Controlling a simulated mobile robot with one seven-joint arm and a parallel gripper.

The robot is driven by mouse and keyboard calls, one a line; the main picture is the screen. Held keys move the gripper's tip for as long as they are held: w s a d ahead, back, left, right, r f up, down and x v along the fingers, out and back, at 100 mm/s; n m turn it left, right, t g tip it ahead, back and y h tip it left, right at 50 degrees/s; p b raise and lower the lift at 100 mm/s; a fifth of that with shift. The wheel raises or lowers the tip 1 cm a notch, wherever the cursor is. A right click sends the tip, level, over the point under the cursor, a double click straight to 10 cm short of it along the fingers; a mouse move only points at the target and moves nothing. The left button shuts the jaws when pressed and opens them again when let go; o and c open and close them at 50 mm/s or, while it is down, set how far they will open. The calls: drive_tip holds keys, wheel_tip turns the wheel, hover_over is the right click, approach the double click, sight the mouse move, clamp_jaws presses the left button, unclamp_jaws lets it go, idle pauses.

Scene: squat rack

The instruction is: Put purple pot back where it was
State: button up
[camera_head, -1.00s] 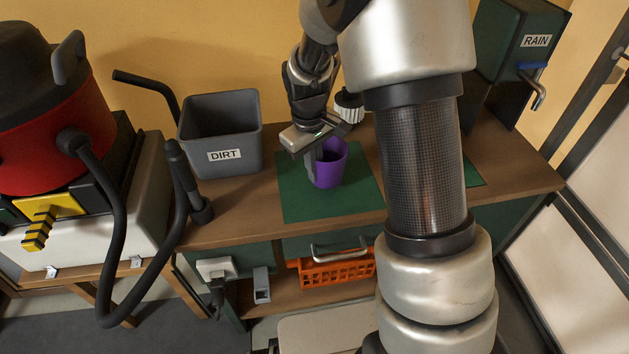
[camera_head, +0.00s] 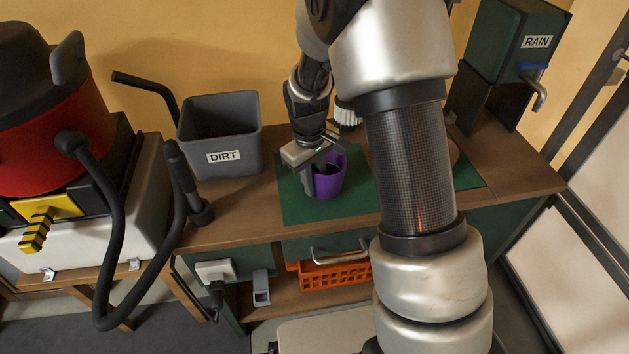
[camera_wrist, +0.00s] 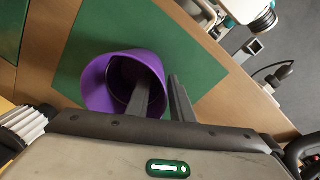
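The purple pot (camera_head: 332,186) stands upright on the green mat (camera_head: 298,208) on the workbench, as far as the head view shows. My gripper (camera_head: 314,184) points down at the pot's left rim. In the wrist view, one finger of my gripper (camera_wrist: 161,84) is inside the pot (camera_wrist: 95,92) and the other is outside, beside its wall. The fingers stand apart with a gap wider than the thin wall, so the gripper looks open around the rim. The pot's inside is dark and the fingertip in it is partly hidden.
A grey bin marked DIRT (camera_head: 236,158) stands left of the mat. A green tank marked RAIN (camera_head: 500,60) is at the back right. A black hose (camera_head: 120,240) hangs at the left. An orange basket (camera_head: 335,274) sits below the bench top. My arm hides the bench's right part.

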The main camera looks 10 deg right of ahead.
drive_tip(key=s+d+r+m+t+p, duration=0.1)
drive_tip(key=s+r, duration=0.3)
drive_tip(key=r, duration=0.7)
drive_tip(key=s+r+m+t+p, duration=0.1)
drive_tip(key=s+r, duration=0.3)
drive_tip(key=r, duration=0.7)
drive_tip(key=s+d+r+m+t, duration=0.1)
drive_tip(key=s+r+m, duration=0.1)
drive_tip(key=s, duration=0.5)
drive_tip(key=s+d+r+m+t, duration=0.1)
drive_tip(key=s+r+m+t, duration=0.1)
drive_tip(key=s, duration=0.5)
drive_tip(key=shift+d+r+y, duration=0.15)
drive_tip(key=shift+r+y, duration=0.25)
drive_tip(key=shift+r, duration=0.45)
drive_tip(key=shift+d, duration=0.1)
